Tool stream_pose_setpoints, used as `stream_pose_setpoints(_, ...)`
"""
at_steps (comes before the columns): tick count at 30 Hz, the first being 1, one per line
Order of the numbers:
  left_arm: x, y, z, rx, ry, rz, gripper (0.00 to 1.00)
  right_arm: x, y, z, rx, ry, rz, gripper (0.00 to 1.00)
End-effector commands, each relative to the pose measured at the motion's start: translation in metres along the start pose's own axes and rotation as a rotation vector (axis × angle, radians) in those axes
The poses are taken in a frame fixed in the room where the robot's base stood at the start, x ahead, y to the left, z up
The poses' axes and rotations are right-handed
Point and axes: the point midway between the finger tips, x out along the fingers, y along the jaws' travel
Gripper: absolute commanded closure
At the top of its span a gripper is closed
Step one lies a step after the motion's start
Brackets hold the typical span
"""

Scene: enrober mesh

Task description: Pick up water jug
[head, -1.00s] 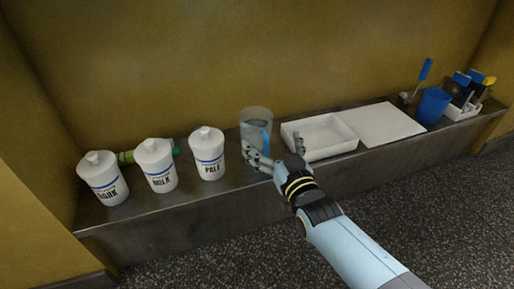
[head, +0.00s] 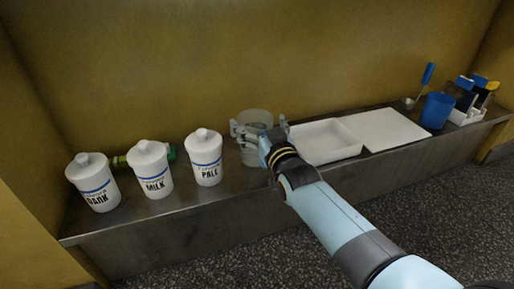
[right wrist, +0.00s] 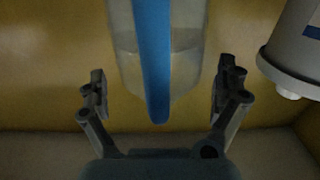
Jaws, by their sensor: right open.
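The water jug (head: 254,118) is a clear, greyish vessel standing on the metal shelf, between the PALE canister and the white tray. My right gripper (head: 260,130) is at the jug in the head view, its fingers on either side of it and partly covering it. In the right wrist view, the jug (right wrist: 188,45) with its blue handle (right wrist: 152,60) is between the spread fingers of my right gripper (right wrist: 160,92). Gaps show between the fingers and the jug there. My left gripper is not in view.
White canisters labelled DARK (head: 93,183), MILK (head: 151,170) and PALE (head: 204,158) stand to the left, with a green object (head: 120,161) behind. To the right are the white tray (head: 325,142), a white board (head: 388,130), a blue cup (head: 436,110) and a tool holder (head: 467,117).

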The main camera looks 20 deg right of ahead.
Motion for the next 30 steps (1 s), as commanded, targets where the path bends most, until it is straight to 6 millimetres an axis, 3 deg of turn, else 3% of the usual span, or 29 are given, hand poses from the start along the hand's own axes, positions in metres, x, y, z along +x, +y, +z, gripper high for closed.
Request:
stream_pose_setpoints(11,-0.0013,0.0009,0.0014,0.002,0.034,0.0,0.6,0.0055,-0.0001,-0.0011,0.0,0.001,0.0,0.01)
stream_pose_setpoints(27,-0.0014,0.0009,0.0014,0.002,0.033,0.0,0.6,0.0052,0.0,-0.0006,-0.001,0.001,0.0,0.72)
stream_pose_setpoints(30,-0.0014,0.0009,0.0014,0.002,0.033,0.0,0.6,0.006,0.0001,-0.0028,-0.001,0.006,0.0,0.78)
